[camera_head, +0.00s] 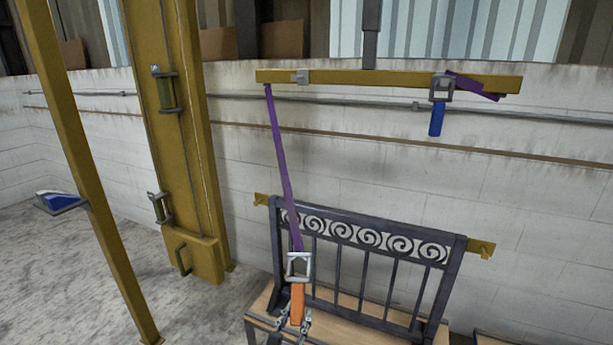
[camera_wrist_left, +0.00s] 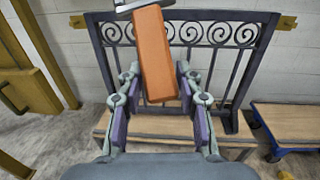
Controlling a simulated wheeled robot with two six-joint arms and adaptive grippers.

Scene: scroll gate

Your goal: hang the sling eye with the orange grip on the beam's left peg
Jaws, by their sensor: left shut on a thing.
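The sling eye (camera_head: 299,267) is a grey metal frame with an orange grip (camera_head: 297,303) below it. A purple strap runs from it up to the left end of the yellow beam (camera_head: 390,81). My left gripper (camera_head: 294,323) is shut on the orange grip, low in front of the gate. In the left wrist view the orange grip (camera_wrist_left: 157,60) stands between the fingers, and the eye is mostly cut off at the top. The left peg (camera_head: 301,77) is a grey block on the beam, bare, well above the eye. My right gripper is not in view.
A second eye with a blue grip (camera_head: 436,120) hangs at the beam's right side, with a purple strap. The dark scroll gate (camera_head: 362,236) stands on a wooden-topped bench below. Yellow posts (camera_head: 170,130) stand to the left.

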